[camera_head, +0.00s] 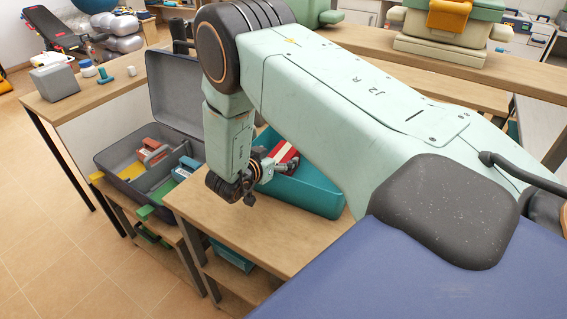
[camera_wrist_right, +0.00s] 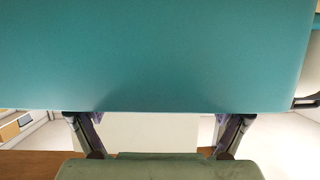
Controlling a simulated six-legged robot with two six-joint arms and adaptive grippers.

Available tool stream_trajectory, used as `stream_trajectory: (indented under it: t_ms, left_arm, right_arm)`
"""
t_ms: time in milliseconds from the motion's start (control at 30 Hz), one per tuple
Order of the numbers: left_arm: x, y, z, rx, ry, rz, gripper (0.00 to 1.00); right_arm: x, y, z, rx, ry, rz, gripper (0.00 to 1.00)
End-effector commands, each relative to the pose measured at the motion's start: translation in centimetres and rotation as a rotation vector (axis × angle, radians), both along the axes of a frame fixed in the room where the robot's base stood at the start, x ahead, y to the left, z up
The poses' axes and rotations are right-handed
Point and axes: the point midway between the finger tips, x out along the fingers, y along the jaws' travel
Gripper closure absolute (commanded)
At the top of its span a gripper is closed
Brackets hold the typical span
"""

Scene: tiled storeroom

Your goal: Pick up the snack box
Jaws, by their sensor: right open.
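A red and white box (camera_head: 284,153), which looks like the snack box, lies in the teal bin (camera_head: 312,192) on the wooden table. My arm and gripper hide part of the box and bin. My right gripper (camera_head: 262,170) is at the left side of the bin, close to the box. In the right wrist view its two fingers (camera_wrist_right: 160,122) are spread apart with nothing visibly gripped. A plain teal surface (camera_wrist_right: 160,55) fills most of that view, and the box cannot be made out there. My left gripper is not in view.
An open grey case (camera_head: 127,149) with several coloured items stands left of the table (camera_head: 215,207). A wooden counter (camera_head: 92,98) behind holds a grey box (camera_head: 55,82) and small containers. The tiled floor (camera_head: 60,255) at front left is clear.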

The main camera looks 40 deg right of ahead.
Motion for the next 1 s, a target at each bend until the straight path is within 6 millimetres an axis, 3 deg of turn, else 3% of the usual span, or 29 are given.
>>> stream_trajectory:
  t_ms: [133,400,1000]
  left_arm:
    - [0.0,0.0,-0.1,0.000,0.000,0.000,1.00]
    - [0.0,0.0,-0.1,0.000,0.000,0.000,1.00]
    - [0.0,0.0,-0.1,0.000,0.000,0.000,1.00]
  right_arm:
    - [0.5,-1.4,-0.6,0.001,-0.001,-0.002,0.12]
    - [0.6,-1.8,-0.6,0.000,-0.001,-0.001,0.12]
    - [0.6,-1.7,-0.7,0.001,0.000,0.000,0.63]
